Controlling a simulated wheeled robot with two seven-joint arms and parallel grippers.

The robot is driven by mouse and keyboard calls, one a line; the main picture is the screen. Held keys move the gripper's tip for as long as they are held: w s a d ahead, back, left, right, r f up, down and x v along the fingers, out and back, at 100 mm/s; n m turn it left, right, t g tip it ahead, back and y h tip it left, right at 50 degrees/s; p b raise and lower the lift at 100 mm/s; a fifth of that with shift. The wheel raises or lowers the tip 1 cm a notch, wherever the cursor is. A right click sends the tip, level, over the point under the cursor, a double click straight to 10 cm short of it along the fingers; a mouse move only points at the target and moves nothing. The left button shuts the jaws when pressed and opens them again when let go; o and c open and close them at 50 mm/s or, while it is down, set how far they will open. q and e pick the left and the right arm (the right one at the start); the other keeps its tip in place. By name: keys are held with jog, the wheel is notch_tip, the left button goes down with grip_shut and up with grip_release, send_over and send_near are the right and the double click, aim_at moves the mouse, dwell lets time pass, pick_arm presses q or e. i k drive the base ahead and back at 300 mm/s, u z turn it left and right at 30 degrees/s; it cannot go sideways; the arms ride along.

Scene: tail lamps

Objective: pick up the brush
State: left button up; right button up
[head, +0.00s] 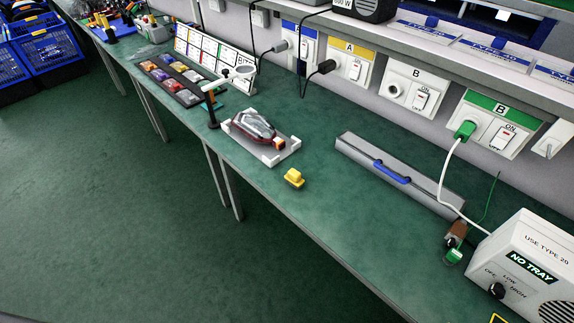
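No gripper of mine shows in the head view. I cannot tell for sure which thing is the brush. A small yellow block with a raised grip (294,178) sits alone near the bench's front edge, in front of the lamp fixture. A small brown, dark and green item (455,240) lies at the right, beside the white machine; its shape is too small to make out. A tail lamp with a clear and red lens (255,126) rests on a white fixture (283,153).
The green bench (335,220) is clear between the yellow block and the machine (530,262). A long grey box with a blue handle (391,172) lies along the wall.

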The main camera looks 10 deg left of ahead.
aim_at(293, 178)
jog(key=u, duration=1.95)
jog(key=i, duration=0.95)
jog(key=z, duration=3.9)
